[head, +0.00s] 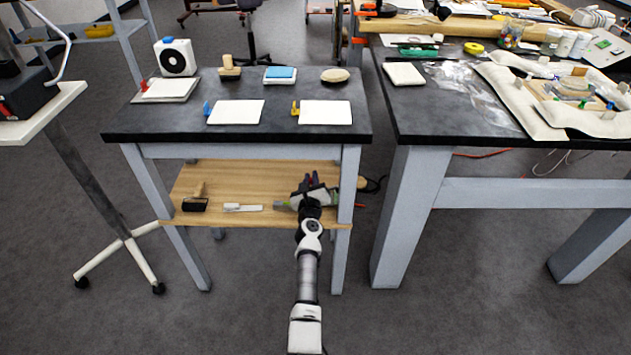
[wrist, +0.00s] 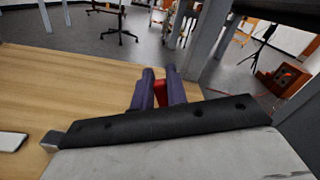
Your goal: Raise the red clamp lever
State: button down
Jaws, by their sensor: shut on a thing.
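The red clamp lever (head: 144,86) shows as a small upright red piece by the pale pad at the back left of the dark table top. My gripper (head: 310,181) is far from it, low at the right end of the wooden shelf under that table. In the wrist view its two dark blue fingers (wrist: 160,80) are close together, with a small red thing (wrist: 160,93) between them. My gripper is shut on this red thing; I cannot tell what it is. The fingers hide most of it.
A blue lever (head: 206,108) and a yellow lever (head: 295,107) stand by white pads on the dark table top (head: 275,136). A brush (head: 195,203) and a white tool (head: 243,207) lie on the wooden shelf (head: 228,175). A table leg (head: 347,215) stands close right of my gripper.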

jog(key=n, duration=0.1)
jog(key=a+f+n, duration=0.1)
jog(key=n, duration=0.1)
jog(key=a+n+b, duration=0.1)
jog(key=shift+f, duration=0.3)
jog(key=shift+a+f+n+b, duration=0.2)
jog(key=shift+f+n+b, duration=0.1)
jog(key=shift+n, duration=0.5)
jog(key=shift+a+f+n+b, duration=0.15)
jog(key=shift+a+f+n, duration=0.1)
jog(key=shift+n, duration=0.55)
jog(key=c, duration=1.4)
grip_release()
jog(key=shift+s, duration=0.1)
jog(key=s+p, duration=0.4)
jog(key=s, duration=0.9)
jog(key=shift+s, duration=0.35)
